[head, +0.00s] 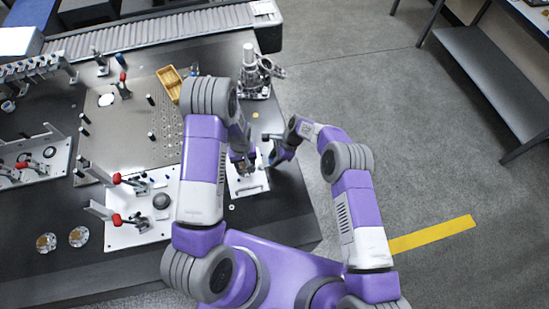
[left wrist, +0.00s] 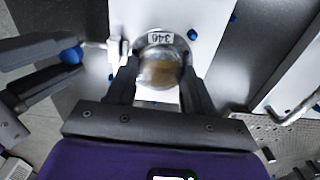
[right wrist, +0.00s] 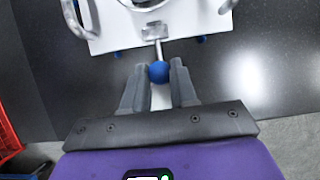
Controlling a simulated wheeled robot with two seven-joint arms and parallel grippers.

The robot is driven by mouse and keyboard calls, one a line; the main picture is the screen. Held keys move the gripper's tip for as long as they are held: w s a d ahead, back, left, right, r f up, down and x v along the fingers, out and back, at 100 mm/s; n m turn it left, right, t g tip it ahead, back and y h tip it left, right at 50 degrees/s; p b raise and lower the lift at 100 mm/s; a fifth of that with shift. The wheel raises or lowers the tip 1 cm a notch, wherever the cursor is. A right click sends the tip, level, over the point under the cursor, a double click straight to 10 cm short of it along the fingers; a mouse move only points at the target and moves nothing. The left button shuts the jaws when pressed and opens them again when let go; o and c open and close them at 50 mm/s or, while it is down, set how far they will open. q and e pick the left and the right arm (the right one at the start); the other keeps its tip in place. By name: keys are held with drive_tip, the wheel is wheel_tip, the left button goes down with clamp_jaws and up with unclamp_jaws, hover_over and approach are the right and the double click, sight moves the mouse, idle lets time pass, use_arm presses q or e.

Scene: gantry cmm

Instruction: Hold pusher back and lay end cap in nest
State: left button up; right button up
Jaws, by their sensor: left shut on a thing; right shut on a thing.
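My left gripper (left wrist: 160,78) is shut on a round brass-and-silver end cap (left wrist: 158,70). The cap is over the round nest on a white plate (left wrist: 205,22) marked with a number; I cannot tell whether it touches the nest. My right gripper (right wrist: 159,76) is shut on the blue ball knob (right wrist: 159,71) of the pusher, whose metal rod (right wrist: 158,48) runs to the white plate. The knob also shows at the left of the left wrist view (left wrist: 72,55). In the head view, the white plate (head: 250,187) is partly hidden by my arms.
Two more round caps (head: 79,236) lie at the table's front left. Fixtures with red-handled clamps (head: 117,219) stand left of my left arm. A yellow tray (head: 170,82) and a metal post stand (head: 250,80) are behind. A red crate (right wrist: 8,138) edges into the right wrist view.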

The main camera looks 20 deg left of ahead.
sight(245, 164)
use_arm(q)
drive_tip(key=shift+f, duration=0.2)
use_arm(e)
drive_tip(key=shift+d+f, duration=0.2)
drive_tip(key=shift+f, duration=0.05)
use_arm(q)
drive_tip(key=shift+f, duration=0.75)
drive_tip(key=shift+f, duration=0.6)
idle(0.8)
drive_tip(key=o, duration=1.3)
drive_tip(key=shift+r, duration=3.55)
drive_tip(key=shift+f+b, duration=0.3)
drive_tip(key=shift+f, duration=0.05)
use_arm(e)
drive_tip(key=shift+s+a, duration=0.3)
drive_tip(key=shift+a, duration=0.15)
drive_tip(key=o, duration=0.8)
drive_tip(key=shift+o, duration=0.7)
drive_tip(key=shift+a+r, duration=0.1)
drive_tip(key=shift+r, duration=0.05)
